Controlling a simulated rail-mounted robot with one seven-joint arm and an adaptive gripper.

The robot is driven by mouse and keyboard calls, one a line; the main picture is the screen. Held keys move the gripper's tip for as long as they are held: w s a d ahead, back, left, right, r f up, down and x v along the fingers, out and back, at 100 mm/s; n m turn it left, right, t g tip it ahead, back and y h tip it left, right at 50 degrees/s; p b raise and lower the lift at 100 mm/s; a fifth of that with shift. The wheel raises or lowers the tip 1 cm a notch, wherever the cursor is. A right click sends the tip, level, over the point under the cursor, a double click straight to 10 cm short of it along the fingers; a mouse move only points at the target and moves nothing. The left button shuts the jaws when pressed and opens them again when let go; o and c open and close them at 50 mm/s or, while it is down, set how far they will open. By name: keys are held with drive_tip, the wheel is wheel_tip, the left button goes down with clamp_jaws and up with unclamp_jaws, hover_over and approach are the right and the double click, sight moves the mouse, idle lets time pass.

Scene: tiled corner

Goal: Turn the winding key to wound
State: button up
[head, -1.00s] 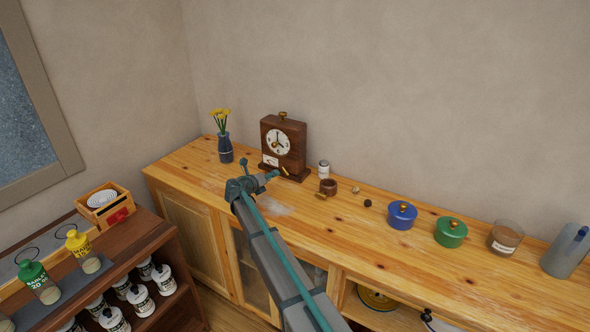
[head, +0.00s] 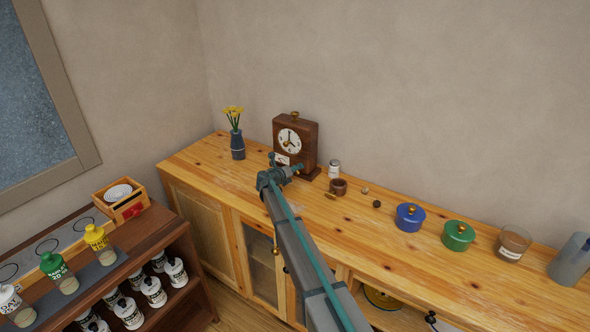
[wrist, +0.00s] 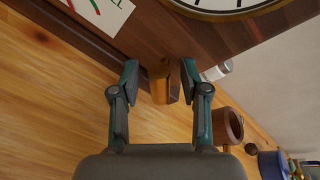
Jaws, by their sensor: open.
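The brown wooden clock (head: 309,150) stands upright on the sideboard, with a white dial (head: 290,141) and a small gauge card (head: 282,159). In the wrist view, the card (wrist: 101,10) shows red and green marks at the top left. The brass winding key (wrist: 160,82) sticks out from the clock's lower front. My gripper (wrist: 160,88) is open, with one finger on each side of the key; gaps show on both sides. In the head view, my gripper (head: 289,170) is in front of the clock's lower front and hides the key.
A vase with yellow flowers (head: 237,145) stands left of the clock. A white-lidded jar (head: 334,168) and a brown cup (head: 338,187) stand close on its right. A blue pot (head: 409,217) and a green pot (head: 458,235) are farther right. The sideboard front is mostly clear.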

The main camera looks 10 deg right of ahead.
clamp_jaws()
drive_tip(key=shift+f+b, duration=0.1)
drive_tip(key=shift+b, duration=0.45)
